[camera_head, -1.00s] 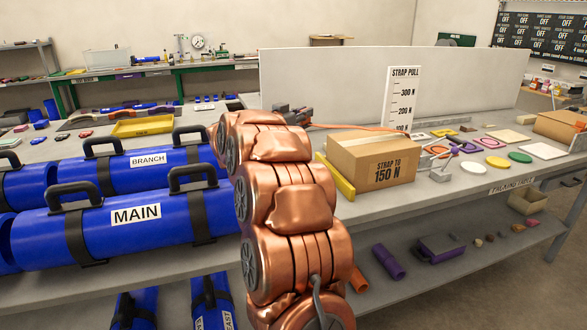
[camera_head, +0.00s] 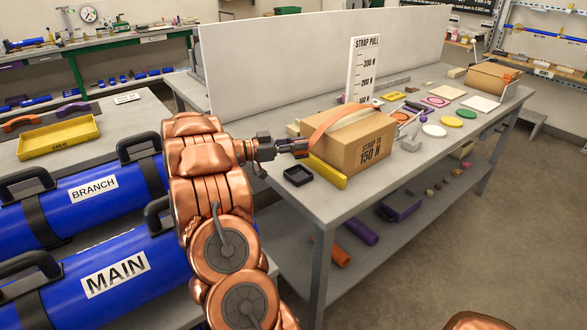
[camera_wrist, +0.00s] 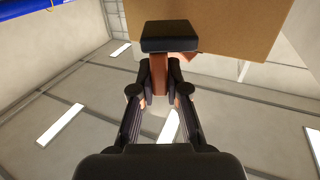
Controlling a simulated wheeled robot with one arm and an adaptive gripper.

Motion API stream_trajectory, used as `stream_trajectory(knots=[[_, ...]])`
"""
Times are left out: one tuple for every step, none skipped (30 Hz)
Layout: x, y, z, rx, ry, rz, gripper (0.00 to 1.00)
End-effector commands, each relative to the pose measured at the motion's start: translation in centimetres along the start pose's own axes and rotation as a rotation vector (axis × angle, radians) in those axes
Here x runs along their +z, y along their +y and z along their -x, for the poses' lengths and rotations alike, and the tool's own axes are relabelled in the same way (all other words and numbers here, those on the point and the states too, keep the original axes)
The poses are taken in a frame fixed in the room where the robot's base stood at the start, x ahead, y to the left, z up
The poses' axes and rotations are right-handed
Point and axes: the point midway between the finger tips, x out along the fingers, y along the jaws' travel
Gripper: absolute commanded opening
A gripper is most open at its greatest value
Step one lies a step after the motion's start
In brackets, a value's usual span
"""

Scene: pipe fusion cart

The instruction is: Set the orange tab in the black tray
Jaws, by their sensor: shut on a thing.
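The black tray (camera_head: 298,176) is a small, open, empty-looking square tray on the table, left of the carton. My gripper (camera_head: 299,147) is above and just beyond it in the head view, beside the carton's left end. An orange strap (camera_head: 332,120) arches over the carton and runs down toward my gripper. In the wrist view my gripper (camera_wrist: 160,82) is shut on the orange tab (camera_wrist: 159,80), a reddish strip between the fingers. The tab is hard to make out in the head view.
The carton (camera_head: 357,144), marked "STRAP TO 150 N", and a yellow bar (camera_head: 327,172) stand right of the tray. The strap pull scale (camera_head: 363,70) rises behind. Coloured discs and cards lie farther right. Blue cylinders (camera_head: 115,275) fill the left.

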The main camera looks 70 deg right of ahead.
Motion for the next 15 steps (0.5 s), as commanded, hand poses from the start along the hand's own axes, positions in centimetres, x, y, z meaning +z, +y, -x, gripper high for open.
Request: stream_trajectory(knots=[[0.8,-0.1,0.1,-0.003,0.004,0.006,0.0],[1.2,-0.1,0.1,-0.004,0.003,0.005,0.0],[1.9,-0.1,0.1,-0.003,0.002,0.006,0.0],[2.2,-0.1,0.1,-0.003,0.001,0.005,0.0],[2.5,-0.1,0.1,-0.004,0.001,0.004,0.0],[2.8,-0.1,0.1,-0.004,0.002,0.002,0.0],[2.9,-0.1,0.1,-0.004,0.002,0.001,0.0],[3.1,-0.1,0.1,-0.004,0.001,0.001,0.0],[3.2,-0.1,0.1,-0.004,0.001,0.001,0.0],[3.3,-0.1,0.1,-0.004,0.001,0.001,0.0],[3.4,-0.1,0.1,-0.004,0.001,0.001,0.0],[3.6,-0.1,0.1,-0.004,0.001,0.001,0.0],[3.9,-0.1,0.1,-0.004,0.002,0.001,0.0],[4.2,-0.1,0.1,-0.003,0.002,0.001,0.0],[4.6,-0.1,0.0,-0.003,0.003,0.003,0.0]])
